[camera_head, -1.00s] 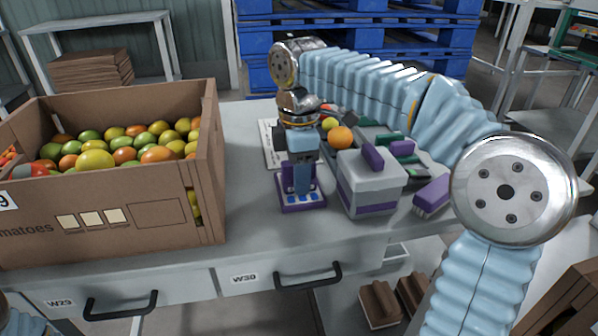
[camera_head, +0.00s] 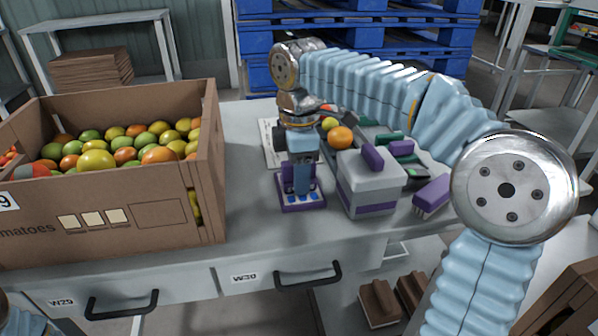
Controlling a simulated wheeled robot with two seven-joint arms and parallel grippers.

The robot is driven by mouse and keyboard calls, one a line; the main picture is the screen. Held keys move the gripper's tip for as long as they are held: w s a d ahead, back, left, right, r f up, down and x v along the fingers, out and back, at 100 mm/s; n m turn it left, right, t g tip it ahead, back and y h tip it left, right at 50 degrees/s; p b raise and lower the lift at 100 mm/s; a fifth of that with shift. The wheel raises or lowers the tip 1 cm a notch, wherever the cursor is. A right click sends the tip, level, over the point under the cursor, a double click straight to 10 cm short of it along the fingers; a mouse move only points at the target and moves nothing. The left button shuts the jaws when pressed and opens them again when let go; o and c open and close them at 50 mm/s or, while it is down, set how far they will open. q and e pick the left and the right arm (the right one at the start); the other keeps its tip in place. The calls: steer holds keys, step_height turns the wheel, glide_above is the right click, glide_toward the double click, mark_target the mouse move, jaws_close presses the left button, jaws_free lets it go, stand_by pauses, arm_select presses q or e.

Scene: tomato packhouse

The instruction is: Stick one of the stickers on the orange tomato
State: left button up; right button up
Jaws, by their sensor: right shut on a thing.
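The orange tomato (camera_head: 341,138) rests toward the back of the bench, right of my right wrist. My right gripper (camera_head: 302,190) points straight down over a small purple holder (camera_head: 301,208) with blue and white stickers (camera_head: 313,197) on its top. Its jaws are shut on a sticker at the holder, though the fingertips and the sticker itself are mostly hidden. Only a bit of my left arm shows at the bottom left corner, and its gripper is out of view.
A large cardboard box (camera_head: 112,225) of mixed tomatoes stands at left. A grey-and-purple box (camera_head: 369,185) stands close right of the holder, with a purple brush (camera_head: 432,196) beyond it. A yellow tomato (camera_head: 329,124) sits behind the orange one. Bench between carton and holder is clear.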

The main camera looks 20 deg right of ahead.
step_height(320, 180, up, 5)
steer(key=p, duration=0.5)
steer(key=shift+r+p, duration=0.3)
steer(key=shift+r, duration=0.7)
